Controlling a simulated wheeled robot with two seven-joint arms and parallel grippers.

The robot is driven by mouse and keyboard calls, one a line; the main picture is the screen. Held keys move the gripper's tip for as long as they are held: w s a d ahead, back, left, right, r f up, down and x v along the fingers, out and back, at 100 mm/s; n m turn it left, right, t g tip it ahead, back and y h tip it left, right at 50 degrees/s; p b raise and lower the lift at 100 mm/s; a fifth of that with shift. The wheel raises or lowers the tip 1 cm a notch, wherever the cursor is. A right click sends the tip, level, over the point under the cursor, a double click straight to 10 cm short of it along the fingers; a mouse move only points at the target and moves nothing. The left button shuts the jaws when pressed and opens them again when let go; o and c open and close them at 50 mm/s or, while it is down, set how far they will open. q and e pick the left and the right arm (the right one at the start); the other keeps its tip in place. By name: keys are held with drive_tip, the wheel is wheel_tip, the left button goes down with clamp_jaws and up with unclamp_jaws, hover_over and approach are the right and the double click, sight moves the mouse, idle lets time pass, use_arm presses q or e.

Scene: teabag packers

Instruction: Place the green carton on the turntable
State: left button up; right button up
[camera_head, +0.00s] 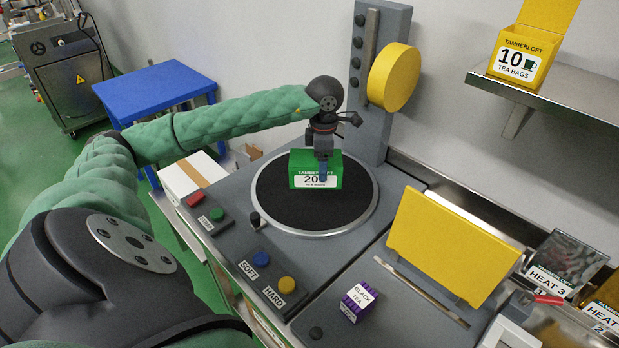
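The green carton (300,168), labelled Tamberloft 20 tea bags, is upright at the middle of the black round turntable (345,210). Its base looks to be on the surface or very close above it; I cannot tell which. The other finger is hidden behind the carton. The gripper looks shut on the carton. My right gripper is not in view.
A yellow round pad (394,77) on a grey post (369,138) stands behind the turntable. Red, green, blue and yellow buttons line the near left. A yellow panel (452,245) and a purple Black Tea box (357,300) are to the right. A yellow carton (522,62) stands on the shelf.

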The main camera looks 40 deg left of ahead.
use_arm(q)
drive_tip(key=a+f, duration=0.1)
drive_tip(key=a, duration=0.1)
drive_tip(key=s+a+f, duration=0.1)
drive_tip(key=a, duration=0.1)
drive_tip(key=shift+a+f+b, duration=0.1)
drive_tip(key=shift+f+b, duration=0.2)
drive_tip(key=shift+f, duration=1.95)
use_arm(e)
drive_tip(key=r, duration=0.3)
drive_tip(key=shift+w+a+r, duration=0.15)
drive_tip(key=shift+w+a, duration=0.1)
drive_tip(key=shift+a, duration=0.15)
use_arm(q)
drive_tip(key=shift+b, duration=0.3)
drive_tip(key=o, duration=1)
drive_tip(key=shift+c, duration=0.2)
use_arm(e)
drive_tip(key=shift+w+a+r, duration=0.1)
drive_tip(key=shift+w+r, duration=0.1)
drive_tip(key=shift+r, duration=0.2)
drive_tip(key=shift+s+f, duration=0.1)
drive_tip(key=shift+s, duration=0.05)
